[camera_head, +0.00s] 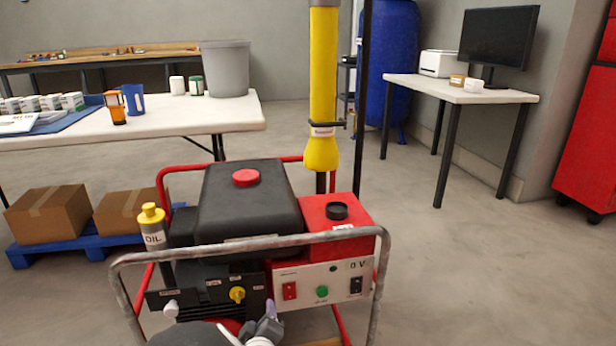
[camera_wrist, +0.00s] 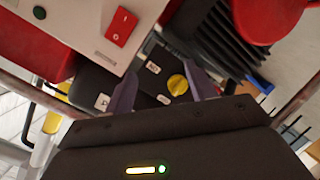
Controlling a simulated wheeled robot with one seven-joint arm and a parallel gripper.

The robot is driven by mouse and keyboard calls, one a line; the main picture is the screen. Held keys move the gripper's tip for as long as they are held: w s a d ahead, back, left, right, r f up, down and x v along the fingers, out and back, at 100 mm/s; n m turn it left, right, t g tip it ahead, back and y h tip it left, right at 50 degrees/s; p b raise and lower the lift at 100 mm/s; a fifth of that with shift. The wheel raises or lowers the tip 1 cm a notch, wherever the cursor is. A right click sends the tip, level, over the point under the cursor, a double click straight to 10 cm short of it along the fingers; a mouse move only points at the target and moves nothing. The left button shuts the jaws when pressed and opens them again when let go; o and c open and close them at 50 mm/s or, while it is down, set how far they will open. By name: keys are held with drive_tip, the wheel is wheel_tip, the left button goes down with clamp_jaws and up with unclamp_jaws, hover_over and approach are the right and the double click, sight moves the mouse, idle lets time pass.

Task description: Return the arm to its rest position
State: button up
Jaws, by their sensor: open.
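My gripper (camera_head: 266,318) is at the bottom middle of the head view, in front of the generator (camera_head: 250,205) and low at its near side. In the wrist view my gripper (camera_wrist: 162,88) has its two fingers spread with nothing between them. Beyond and between the fingertips is a yellow knob (camera_wrist: 178,84) on a black panel. The yellow knob also shows in the head view (camera_head: 237,294), up and left of my gripper. I cannot tell the exact gap to the panel. Most of my arm is outside the head view.
A grey metal bar (camera_head: 250,243) crosses the generator's near side above my gripper. A white panel (camera_head: 320,283) has a red switch, a green button and a 0 V display. Boxes on a blue pallet (camera_head: 75,246) lie left. Floor at right is clear.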

drive_tip(key=s+d+r+m+g+y+p, duration=0.1)
drive_tip(key=s+d+r+m+g, duration=0.2)
drive_tip(key=d+r, duration=0.4)
drive_tip(key=s+d+r+m+g+p, duration=0.1)
drive_tip(key=s+d+r+m+g, duration=0.1)
drive_tip(key=d+r+m+g, duration=0.4)
drive_tip(key=s+d+r+m+h+p, duration=0.1)
drive_tip(key=s+d+r, duration=0.4)
drive_tip(key=s+d, duration=0.2)
drive_tip(key=s+d+r+m+h+p, duration=0.1)
drive_tip(key=s+d+r, duration=0.4)
drive_tip(key=s, duration=0.6)
drive_tip(key=d+h, duration=0.1)
drive_tip(key=d, duration=0.1)
drive_tip(key=shift+d+r+m, duration=0.15)
drive_tip(key=shift+d+m, duration=0.15)
drive_tip(key=shift+d, duration=0.05)
